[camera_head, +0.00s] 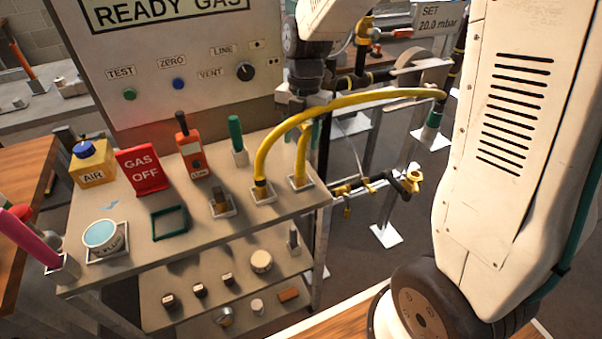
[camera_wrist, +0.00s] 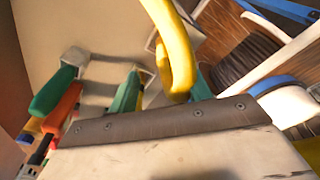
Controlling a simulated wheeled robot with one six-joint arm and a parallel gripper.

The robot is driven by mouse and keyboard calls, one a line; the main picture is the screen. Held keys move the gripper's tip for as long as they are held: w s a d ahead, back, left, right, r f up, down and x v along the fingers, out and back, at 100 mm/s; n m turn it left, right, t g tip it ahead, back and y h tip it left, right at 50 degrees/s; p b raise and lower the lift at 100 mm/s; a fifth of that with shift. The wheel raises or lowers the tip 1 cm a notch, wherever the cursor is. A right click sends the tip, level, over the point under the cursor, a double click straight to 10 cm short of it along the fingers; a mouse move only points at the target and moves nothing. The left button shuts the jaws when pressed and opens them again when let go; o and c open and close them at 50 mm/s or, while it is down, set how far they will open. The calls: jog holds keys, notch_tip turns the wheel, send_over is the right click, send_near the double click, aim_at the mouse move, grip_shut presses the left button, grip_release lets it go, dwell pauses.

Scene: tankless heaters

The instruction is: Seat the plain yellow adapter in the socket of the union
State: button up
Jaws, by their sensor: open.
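A yellow upright piece (camera_head: 302,158), which may be the plain adapter, stands in a square holder at the right end of the bench top. A yellow hose (camera_head: 370,96) arcs from the neighbouring holder, past my gripper, to the pipework at the right. My gripper (camera_head: 306,126) is above the yellow piece, partly hidden by the hose. In the wrist view, the green fingers of my gripper (camera_wrist: 163,92) are spread, with a curved yellow part (camera_wrist: 178,60) showing between them. I cannot tell if they touch it. Brass-yellow fittings (camera_head: 411,181) sit on the low pipework; I cannot tell which part is the union.
A grey panel (camera_head: 165,60) stands behind. Small parts lie on lower shelves.

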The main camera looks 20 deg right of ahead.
aim_at(301, 161)
jog(key=f, duration=0.2)
jog(key=s+f, duration=0.1)
jog(key=f, duration=0.2)
jog(key=a+f, duration=0.1)
jog(key=f, duration=0.1)
jog(key=shift+s+f, duration=0.3)
jog(key=shift+s, duration=0.05)
grip_shut()
